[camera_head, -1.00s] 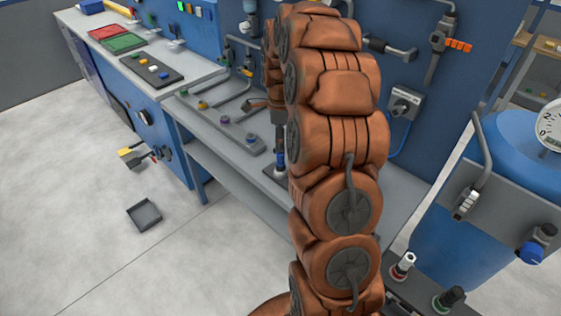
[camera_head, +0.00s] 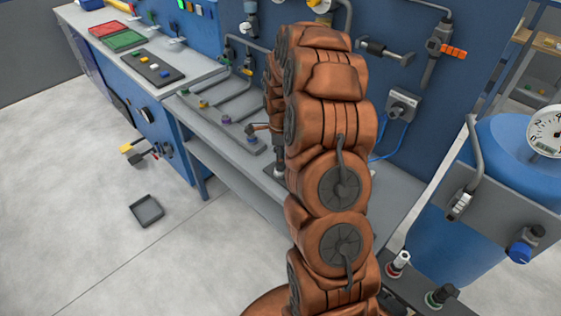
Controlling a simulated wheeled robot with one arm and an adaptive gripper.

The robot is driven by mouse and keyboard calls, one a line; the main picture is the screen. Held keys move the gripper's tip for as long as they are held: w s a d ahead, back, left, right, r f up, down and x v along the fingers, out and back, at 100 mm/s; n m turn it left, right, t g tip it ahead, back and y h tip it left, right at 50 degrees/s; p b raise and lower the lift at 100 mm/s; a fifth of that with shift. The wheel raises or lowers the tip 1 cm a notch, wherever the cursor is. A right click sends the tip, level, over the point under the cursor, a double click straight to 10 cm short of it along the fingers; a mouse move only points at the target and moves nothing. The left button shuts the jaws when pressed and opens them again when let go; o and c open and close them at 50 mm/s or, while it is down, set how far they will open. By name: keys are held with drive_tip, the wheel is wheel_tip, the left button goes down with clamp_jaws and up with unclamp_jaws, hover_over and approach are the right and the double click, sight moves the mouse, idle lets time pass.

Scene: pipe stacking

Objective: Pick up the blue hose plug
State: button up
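My gripper (camera_head: 279,163) is small and dark, low over the grey bench (camera_head: 232,167), just left of my copper-coloured arm. Its fingers are too small and partly hidden to tell whether they are open or shut. A small pale piece shows at its lower end; I cannot tell what it is. A row of small coloured plugs sits on a grey rail to the left of the gripper. The nearest one, a bluish-purple plug (camera_head: 251,139), stands apart from the gripper. I cannot tell for sure which piece is the blue hose plug.
A blue panel with pipes and a switch box (camera_head: 402,106) rises behind the bench. A blue tank (camera_head: 435,235) with a gauge (camera_head: 545,131) and a blue knob (camera_head: 520,252) stands at the right. A dark tray (camera_head: 147,211) lies on the floor, which is mostly clear.

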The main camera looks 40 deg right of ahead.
clamp_jaws()
drive_tip(key=shift+r, duration=0.15)
idle(0.6)
drive_tip(key=shift+r+b, duration=1.2)
drive_tip(key=shift+r, duration=0.45)
drive_tip(key=s+a+r+b, duration=0.1)
drive_tip(key=s+a+b, duration=0.4)
drive_tip(key=s+a, duration=0.5)
drive_tip(key=shift+a+r, duration=0.25)
drive_tip(key=shift+a, duration=1.05)
drive_tip(key=shift+w+r, duration=0.1)
wheel_tip(320, 180, up, 8)
drive_tip(key=p, duration=0.2)
